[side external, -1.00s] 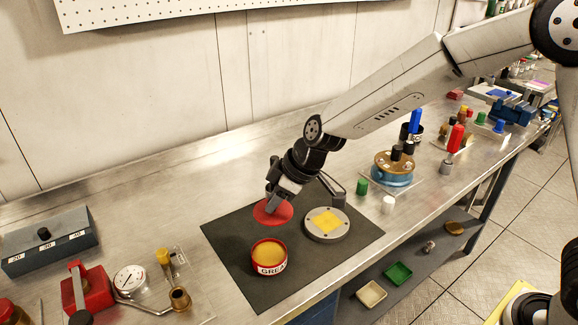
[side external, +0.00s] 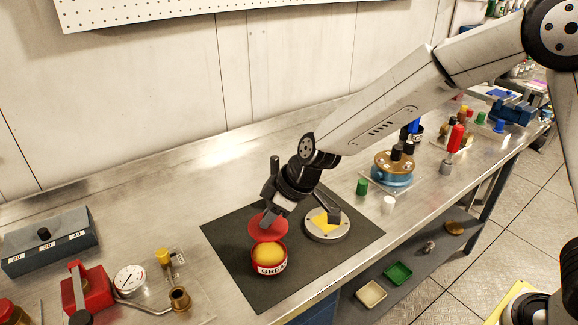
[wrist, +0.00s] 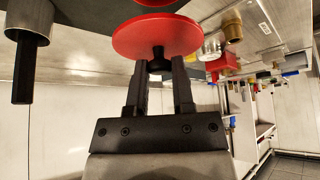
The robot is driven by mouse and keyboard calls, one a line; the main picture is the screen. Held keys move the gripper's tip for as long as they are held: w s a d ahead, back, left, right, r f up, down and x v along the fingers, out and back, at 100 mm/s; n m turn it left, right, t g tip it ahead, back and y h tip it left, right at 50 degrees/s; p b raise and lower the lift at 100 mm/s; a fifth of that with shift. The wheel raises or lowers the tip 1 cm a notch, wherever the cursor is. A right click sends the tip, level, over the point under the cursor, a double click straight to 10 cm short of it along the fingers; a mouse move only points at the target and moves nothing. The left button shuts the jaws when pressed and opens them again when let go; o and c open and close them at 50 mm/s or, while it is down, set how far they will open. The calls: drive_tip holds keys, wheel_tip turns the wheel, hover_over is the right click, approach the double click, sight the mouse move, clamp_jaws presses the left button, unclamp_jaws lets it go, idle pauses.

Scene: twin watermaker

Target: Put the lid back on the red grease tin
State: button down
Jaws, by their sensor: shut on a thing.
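The red grease tin (side external: 270,268) stands open on the dark mat (side external: 240,290), with yellow grease showing in it and a white label reading "GREA". The round red lid (side external: 268,229) is tilted in the side view, just behind and above the tin's far rim. I cannot tell whether it touches the rim. My gripper (side external: 270,212) is shut on the lid's black knob; the wrist view shows the fingers (wrist: 158,72) gripping the knob under the red lid (wrist: 158,36). The tin is not clearly seen in the wrist view.
A red clamp-like tool (side external: 88,290), a gauge (side external: 130,281) and brass fittings lie left. The mat's front is clear.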

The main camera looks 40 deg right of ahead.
drive_tip(key=shift+s+a+f, duration=0.1)
drive_tip(key=shift+a+f, duration=0.05)
drive_tip(key=shift+a, duration=0.05)
drive_tip(key=shift+f, duration=0.15)
drive_tip(key=shift+f, duration=3)
drive_tip(key=shift+f, duration=0.2)
idle(0.4)
unclamp_jaws()
idle(0.5)
drive_tip(key=shift+r, duration=0.1)
